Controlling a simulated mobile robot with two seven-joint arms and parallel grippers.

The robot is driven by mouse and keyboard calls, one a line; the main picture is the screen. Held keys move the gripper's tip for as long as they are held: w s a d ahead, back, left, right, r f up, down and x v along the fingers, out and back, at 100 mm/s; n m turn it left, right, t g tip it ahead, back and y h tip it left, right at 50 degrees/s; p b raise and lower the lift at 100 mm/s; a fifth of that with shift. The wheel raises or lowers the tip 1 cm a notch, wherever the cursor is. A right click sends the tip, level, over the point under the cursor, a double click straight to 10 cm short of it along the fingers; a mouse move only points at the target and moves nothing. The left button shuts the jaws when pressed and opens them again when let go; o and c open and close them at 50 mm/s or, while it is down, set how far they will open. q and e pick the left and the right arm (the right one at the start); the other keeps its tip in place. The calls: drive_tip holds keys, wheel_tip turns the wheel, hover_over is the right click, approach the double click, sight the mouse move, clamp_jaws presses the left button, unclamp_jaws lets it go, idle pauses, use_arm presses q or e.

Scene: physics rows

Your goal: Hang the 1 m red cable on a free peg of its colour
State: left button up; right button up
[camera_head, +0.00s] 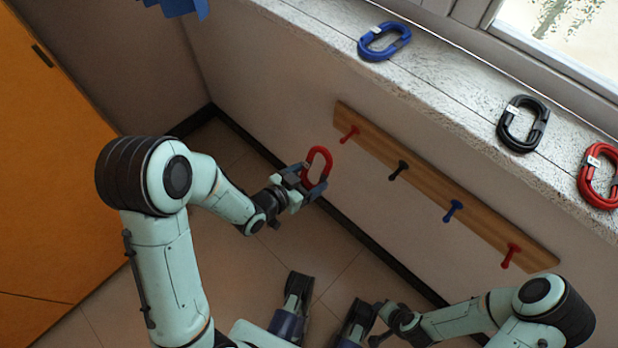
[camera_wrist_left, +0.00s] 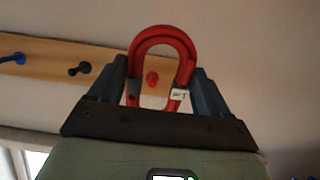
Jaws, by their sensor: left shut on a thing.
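My left gripper (camera_head: 311,184) is shut on a red cable coil (camera_head: 319,155), whose loop stands up beyond the fingers. The coil also shows in the left wrist view (camera_wrist_left: 163,34), with a white label too small to read. The left red peg (camera_head: 349,133) is bare, a little right of the coil in the head view; in the left wrist view this red peg (camera_wrist_left: 152,77) shows through the loop. I see no contact between coil and peg. The right red peg (camera_head: 511,256) is also bare. My right gripper (camera_head: 388,325) is low at the right, its jaws unclear.
The wooden peg board (camera_head: 428,185) also bears a bare black peg (camera_head: 398,170) and a bare blue peg (camera_head: 453,211). On the sill (camera_head: 450,108) above lie blue (camera_head: 384,42), black (camera_head: 522,124) and red (camera_head: 599,176) coils. An orange panel (camera_head: 60,170) stands left.

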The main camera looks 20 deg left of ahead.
use_arm(q)
drive_tip(key=w+d+f+b, duration=0.1)
drive_tip(key=w+d, duration=0.2)
drive_tip(key=w, duration=0.7)
drive_tip(key=shift+d+f, duration=0.35)
drive_tip(key=shift+f, duration=0.05)
use_arm(e)
drive_tip(key=shift+w+d+f+t, duration=0.15)
drive_tip(key=shift+w+d+f, duration=0.15)
drive_tip(key=shift+w, duration=0.25)
drive_tip(key=shift+w+d+f+t, duration=0.15)
drive_tip(key=shift+w+d+f, duration=0.05)
drive_tip(key=shift+w+f, duration=0.25)
drive_tip(key=shift+w, duration=0.1)
idle(0.3)
use_arm(q)
drive_tip(key=o, duration=1)
